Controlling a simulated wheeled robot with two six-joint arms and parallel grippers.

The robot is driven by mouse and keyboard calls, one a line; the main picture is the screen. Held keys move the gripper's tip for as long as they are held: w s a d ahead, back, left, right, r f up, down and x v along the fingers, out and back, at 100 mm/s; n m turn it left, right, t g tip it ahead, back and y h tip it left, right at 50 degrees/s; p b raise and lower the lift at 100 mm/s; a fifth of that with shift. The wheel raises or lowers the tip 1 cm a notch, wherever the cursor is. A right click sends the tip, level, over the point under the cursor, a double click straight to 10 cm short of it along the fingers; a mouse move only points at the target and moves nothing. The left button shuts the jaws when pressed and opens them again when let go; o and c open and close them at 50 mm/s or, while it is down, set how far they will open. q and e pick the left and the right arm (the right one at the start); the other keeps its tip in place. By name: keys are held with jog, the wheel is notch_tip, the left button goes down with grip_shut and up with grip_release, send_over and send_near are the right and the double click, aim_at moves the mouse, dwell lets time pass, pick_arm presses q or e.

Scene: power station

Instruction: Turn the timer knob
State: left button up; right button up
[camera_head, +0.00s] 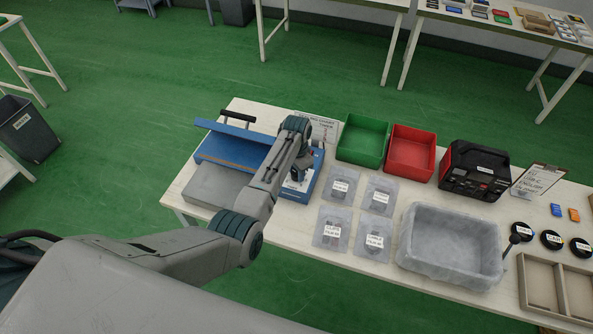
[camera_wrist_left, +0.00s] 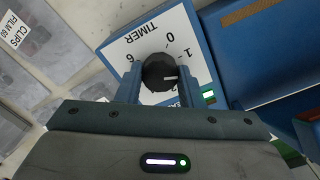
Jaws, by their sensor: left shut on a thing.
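The timer knob (camera_wrist_left: 160,72) is a round black knob with a white pointer mark, on a white dial plate (camera_wrist_left: 125,48) printed with TIMER and numbers around it. In the left wrist view the pointer lies to the right of the knob's middle, near the 2. My left gripper (camera_wrist_left: 160,80) is shut on the knob, one finger on each side. In the head view the blue machine (camera_head: 237,148) stands at the left of the table, and my left gripper (camera_head: 302,168) is over its right end. My arm hides the knob there. My right gripper is not in view.
Labelled clear bags (camera_head: 376,196) lie right of the machine, with a green bin (camera_head: 362,140) and red bin (camera_head: 410,152) behind. A grey tray (camera_head: 452,245), a black-and-red device (camera_head: 474,171) and a clipboard (camera_head: 540,182) are farther right. The machine has a blue raised lid (camera_head: 235,131).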

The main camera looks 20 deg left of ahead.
pick_arm(q)
jog(key=shift+m, duration=2.2)
jog(key=shift+w, duration=0.1)
jog(key=shift+r, duration=0.1)
jog(key=o, duration=1)
notch_tip(320, 180, up, 11)
jog(key=b, duration=0.3)
